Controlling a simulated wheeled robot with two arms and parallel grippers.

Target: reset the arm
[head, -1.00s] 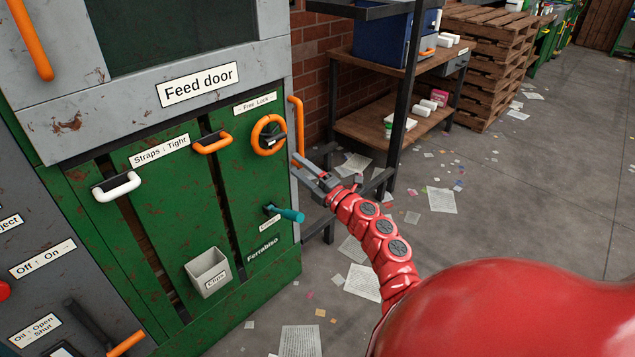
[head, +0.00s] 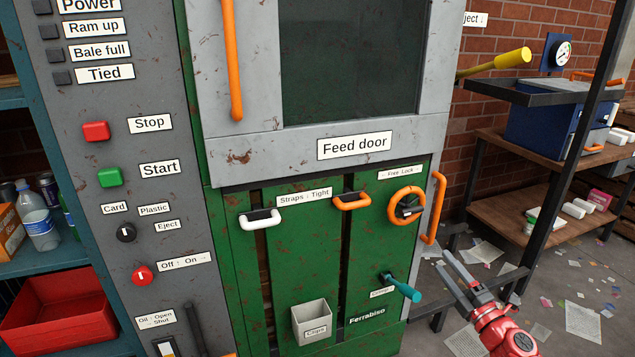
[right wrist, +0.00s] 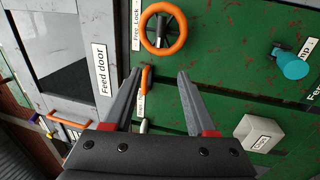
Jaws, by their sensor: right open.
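My right gripper (head: 464,272) is at the lower right in the head view, on its red arm. Its two grey fingers are apart with nothing between them. It stands to the right of the teal handle (head: 402,288) on the green machine front, apart from it. In the right wrist view the open fingers (right wrist: 155,85) point toward the green panel, below the orange ring wheel (right wrist: 163,28). My left gripper is not in view.
The machine has a feed door (head: 350,60), an orange wheel (head: 407,206), strap handles (head: 260,219) and a grey clips box (head: 312,322). A control panel (head: 130,130) is on the left. A shelf bench (head: 550,165) stands at the right; paper scraps litter the floor.

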